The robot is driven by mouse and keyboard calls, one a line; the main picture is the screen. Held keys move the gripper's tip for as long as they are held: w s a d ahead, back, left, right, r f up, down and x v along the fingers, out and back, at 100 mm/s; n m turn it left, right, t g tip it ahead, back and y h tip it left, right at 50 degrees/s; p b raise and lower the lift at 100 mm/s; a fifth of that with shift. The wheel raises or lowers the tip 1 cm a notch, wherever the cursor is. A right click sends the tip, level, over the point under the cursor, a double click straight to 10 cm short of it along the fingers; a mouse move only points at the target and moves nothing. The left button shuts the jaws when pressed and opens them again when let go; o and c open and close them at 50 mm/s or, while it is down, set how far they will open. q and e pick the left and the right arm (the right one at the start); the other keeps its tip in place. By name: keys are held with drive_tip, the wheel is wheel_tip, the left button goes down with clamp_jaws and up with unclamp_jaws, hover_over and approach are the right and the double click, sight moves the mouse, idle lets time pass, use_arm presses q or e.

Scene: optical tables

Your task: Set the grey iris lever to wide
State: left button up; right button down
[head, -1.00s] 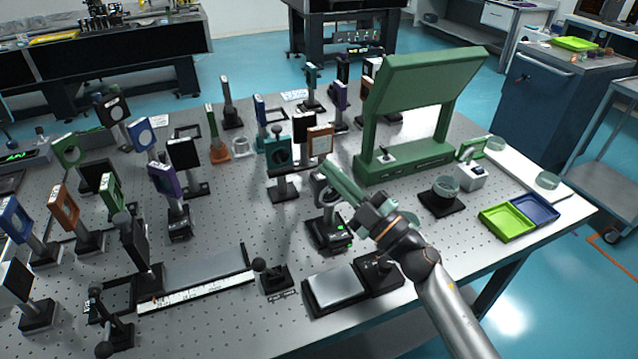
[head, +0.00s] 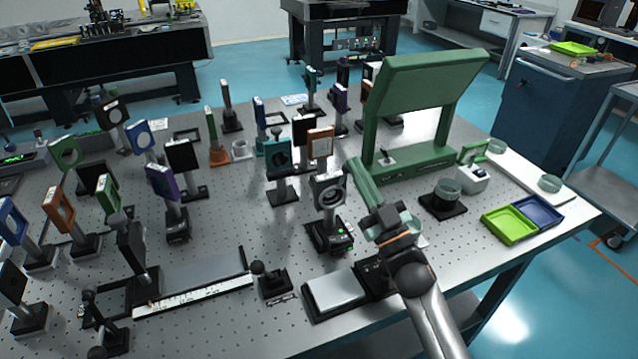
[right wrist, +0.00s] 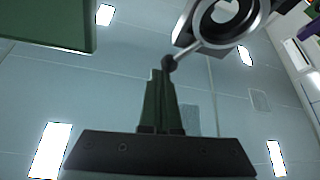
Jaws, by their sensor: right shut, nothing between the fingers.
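The grey iris (head: 330,190) stands upright on a post with a black base in the middle of the table. In the right wrist view its ring (right wrist: 228,18) is at the top, cut off by the frame edge. Its thin lever (right wrist: 185,48) slants down-left to a dark knob (right wrist: 169,62). My right gripper (head: 353,162) has green fingers and is shut and empty, just right of the iris. In the right wrist view its fingertips (right wrist: 160,74) appear right by the knob; I cannot tell whether they touch. My left gripper is out of view.
A teal iris mount (head: 278,158) and an orange-framed mount (head: 320,143) stand behind and to the left. A large green stand (head: 425,85) rises behind my right gripper. A black base with a grey plate (head: 335,290) lies in front. Green (head: 508,226) and blue trays (head: 537,209) lie right.

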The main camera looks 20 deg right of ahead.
drive_tip(key=shift+d+f+m, duration=0.1)
drive_tip(key=shift+f+m, duration=0.05)
drive_tip(key=shift+m, duration=0.15)
drive_tip(key=s+a+r+p, duration=0.2)
drive_tip(key=s+a+r, duration=0.4)
drive_tip(key=s+r, duration=0.6)
drive_tip(key=shift+s+r, duration=0.3)
drive_tip(key=shift+r, duration=0.25)
